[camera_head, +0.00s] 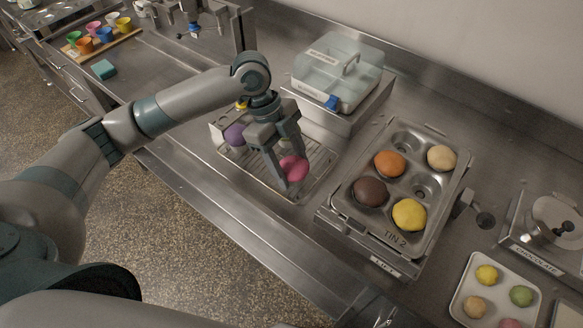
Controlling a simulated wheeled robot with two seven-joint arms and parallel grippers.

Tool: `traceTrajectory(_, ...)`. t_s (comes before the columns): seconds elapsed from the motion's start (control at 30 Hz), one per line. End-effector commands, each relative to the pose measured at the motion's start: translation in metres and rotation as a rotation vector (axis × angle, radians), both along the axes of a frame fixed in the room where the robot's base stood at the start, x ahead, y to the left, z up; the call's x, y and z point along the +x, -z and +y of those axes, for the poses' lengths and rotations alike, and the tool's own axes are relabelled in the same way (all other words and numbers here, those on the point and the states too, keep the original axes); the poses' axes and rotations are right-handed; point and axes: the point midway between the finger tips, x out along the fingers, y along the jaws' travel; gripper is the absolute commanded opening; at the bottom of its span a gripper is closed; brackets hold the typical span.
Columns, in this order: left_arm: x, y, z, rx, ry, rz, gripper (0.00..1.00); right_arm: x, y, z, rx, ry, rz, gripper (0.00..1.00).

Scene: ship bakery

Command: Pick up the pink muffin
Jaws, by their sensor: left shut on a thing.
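The pink muffin (294,168) is between the fingers of my left gripper (291,172), above or at the wire rack (317,187) near the counter's front edge. My left gripper points down and is shut on the muffin; its fingers hide part of it. I cannot tell whether the muffin touches the rack. My right gripper is not in view.
A muffin tin (437,217) marked TIN 2 holds orange, cream, brown and yellow muffins; some cups are empty. A clear lidded box (338,72) stands behind. A white tray (459,300) of small coloured balls is front right.

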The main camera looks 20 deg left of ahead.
Motion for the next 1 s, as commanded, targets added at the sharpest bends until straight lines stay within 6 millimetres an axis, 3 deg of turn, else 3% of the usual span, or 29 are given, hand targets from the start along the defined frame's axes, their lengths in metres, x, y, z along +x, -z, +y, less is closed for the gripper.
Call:
traceTrajectory(0.23, 0.000, -0.032, 0.000, -0.001, 0.002, -0.006, 0.41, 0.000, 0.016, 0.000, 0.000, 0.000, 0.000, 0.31)
traceTrajectory(0.7, -0.086, -0.082, -0.016, 0.000, 0.004, -0.003, 0.41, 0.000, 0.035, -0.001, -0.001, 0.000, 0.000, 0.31)
traceTrajectory(1.0, -0.113, -0.100, -0.020, 0.000, 0.001, 0.000, 0.41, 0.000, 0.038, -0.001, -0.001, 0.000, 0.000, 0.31)
